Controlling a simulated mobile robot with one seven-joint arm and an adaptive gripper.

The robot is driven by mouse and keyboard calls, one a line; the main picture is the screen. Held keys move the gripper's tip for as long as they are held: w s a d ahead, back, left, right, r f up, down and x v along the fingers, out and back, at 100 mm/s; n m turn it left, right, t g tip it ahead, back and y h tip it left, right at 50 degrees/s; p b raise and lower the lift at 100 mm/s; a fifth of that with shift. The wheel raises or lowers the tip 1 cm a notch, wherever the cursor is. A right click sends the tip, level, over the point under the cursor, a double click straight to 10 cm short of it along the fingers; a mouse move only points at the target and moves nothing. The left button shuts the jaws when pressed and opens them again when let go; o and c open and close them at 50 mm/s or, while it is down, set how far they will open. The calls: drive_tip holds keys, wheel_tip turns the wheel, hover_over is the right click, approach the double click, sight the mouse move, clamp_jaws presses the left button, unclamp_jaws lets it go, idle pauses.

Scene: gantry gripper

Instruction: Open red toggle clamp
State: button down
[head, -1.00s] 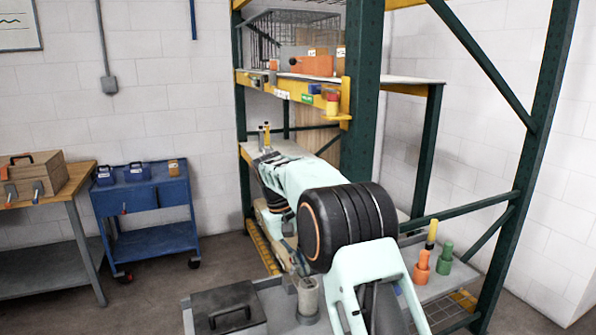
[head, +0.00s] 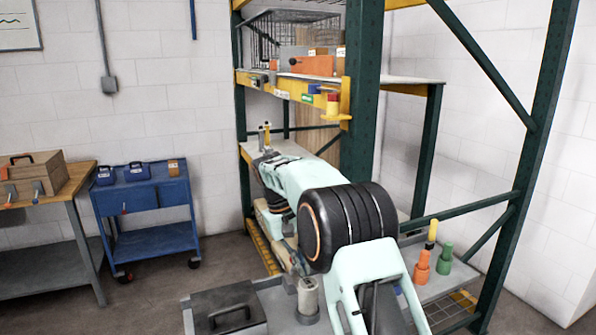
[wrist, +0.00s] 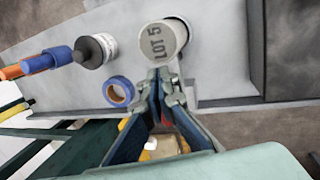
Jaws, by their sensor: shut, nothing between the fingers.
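My gripper (wrist: 165,80) shows from above in the wrist view, with its fingers together and empty. The fingertips are close to the lower edge of a cylinder marked LOT 5 (wrist: 160,40); I cannot tell whether they touch it. A small sliver of red shows between the fingers, too small to identify. In the head view my arm hides the gripper. I cannot make out a red toggle clamp for certain.
In the wrist view a blue ring (wrist: 118,91) and a dark-and-white cylinder (wrist: 95,50) lie left of the fingers on a grey surface. In the head view the rack's green post (head: 362,90) stands close behind my arm. The blue cart (head: 150,240) stands left, apart.

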drive_tip(key=shift+r, duration=0.15)
wheel_tip(320, 180, up, 9)
drive_tip(key=p, duration=0.6)
idle(0.4)
drive_tip(key=shift+s+d, duration=0.1)
idle(0.3)
